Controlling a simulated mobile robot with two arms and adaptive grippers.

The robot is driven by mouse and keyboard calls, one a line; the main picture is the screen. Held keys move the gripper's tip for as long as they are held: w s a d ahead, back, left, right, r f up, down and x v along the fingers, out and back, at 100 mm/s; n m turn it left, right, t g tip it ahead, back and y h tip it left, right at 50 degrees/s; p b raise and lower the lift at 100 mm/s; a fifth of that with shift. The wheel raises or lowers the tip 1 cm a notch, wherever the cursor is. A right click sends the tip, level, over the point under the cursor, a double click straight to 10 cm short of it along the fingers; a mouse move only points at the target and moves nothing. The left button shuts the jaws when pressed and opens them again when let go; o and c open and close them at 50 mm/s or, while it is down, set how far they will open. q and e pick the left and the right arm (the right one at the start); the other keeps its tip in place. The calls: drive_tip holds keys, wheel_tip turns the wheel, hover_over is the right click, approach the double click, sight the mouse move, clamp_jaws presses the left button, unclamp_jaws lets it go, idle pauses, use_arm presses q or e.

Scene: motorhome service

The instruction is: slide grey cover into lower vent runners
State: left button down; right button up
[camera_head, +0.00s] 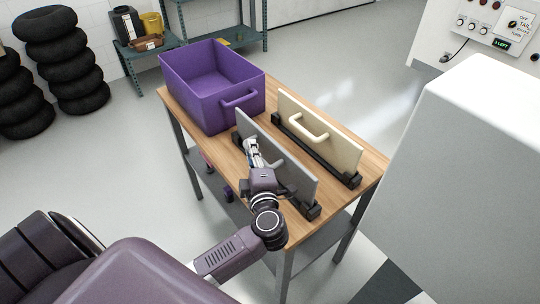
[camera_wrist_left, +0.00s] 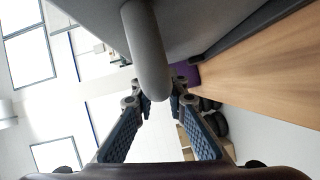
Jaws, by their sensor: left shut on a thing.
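The grey cover (camera_head: 298,172) is a flat panel standing on edge in a black rack (camera_head: 311,211) on the wooden table. My left gripper (camera_head: 253,150) is at the near face of the cover, shut on its handle. In the left wrist view the grey bar handle (camera_wrist_left: 147,45) runs down between the blue-padded fingers, and the panel (camera_wrist_left: 205,22) fills the top. A cream cover (camera_head: 330,139) with a cream handle stands in a second black rack (camera_head: 306,151) behind it. My right gripper is out of view. I cannot make out the lower vent runners.
A purple crate (camera_head: 190,98) stands at the table's back left. The wooden table (camera_head: 371,166) has bare strips between and beside the racks. A large pale block (camera_head: 470,170) fills the right side. Stacked tyres (camera_head: 62,60) and a green shelf (camera_head: 150,60) stand behind.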

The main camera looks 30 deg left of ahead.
use_arm(q)
wheel_tip(320, 180, up, 20)
drive_tip(key=p, duration=0.1)
idle(0.6)
